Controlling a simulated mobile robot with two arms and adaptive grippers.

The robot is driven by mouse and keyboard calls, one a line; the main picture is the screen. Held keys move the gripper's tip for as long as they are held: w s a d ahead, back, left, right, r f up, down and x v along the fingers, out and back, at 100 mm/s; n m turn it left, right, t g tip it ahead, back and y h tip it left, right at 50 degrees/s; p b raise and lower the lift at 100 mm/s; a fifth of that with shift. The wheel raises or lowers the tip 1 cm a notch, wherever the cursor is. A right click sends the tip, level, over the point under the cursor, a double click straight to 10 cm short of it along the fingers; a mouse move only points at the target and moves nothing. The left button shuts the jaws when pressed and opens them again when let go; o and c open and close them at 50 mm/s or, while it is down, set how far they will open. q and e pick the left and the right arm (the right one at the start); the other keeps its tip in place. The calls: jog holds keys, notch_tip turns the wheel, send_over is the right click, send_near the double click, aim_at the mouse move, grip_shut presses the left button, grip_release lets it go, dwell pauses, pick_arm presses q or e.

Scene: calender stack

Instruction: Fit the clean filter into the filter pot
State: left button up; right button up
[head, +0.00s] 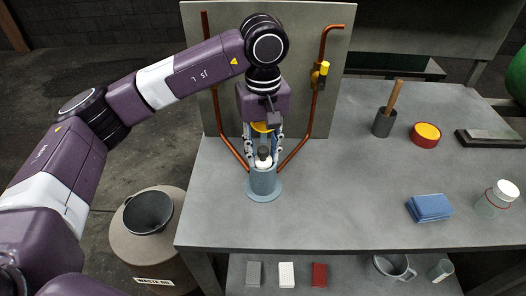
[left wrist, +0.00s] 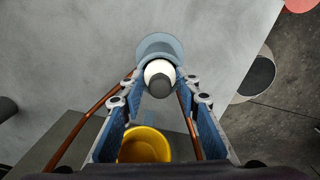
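The filter pot (head: 264,184) is a blue-grey cylinder with a wide round flange, standing upright at the bench's left end. Its flange also shows in the left wrist view (left wrist: 160,43). The clean filter (head: 263,165) is white with a dark knob on top and stands upright at the pot's mouth. Its lower part is hidden, so its depth in the pot cannot be told. My left gripper (head: 263,157) points down over the pot, its blue fingers on either side of the filter. In the left wrist view the fingertips meet the filter's sides (left wrist: 151,70). My right gripper is out of view.
Copper pipes (head: 215,110) and an upright panel (head: 312,30) stand behind the pot; a yellow round part (head: 262,127) is close behind the fingers. A waste oil drum (head: 147,240) stands left of the bench. A blue block (head: 429,207) and jar (head: 497,197) are right. Mid-bench is clear.

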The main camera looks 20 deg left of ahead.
pick_arm(q)
jog(key=o, duration=0.4)
notch_tip(320, 180, up, 12)
jog(key=shift+r, duration=0.15)
dwell(0.3)
dwell(0.4)
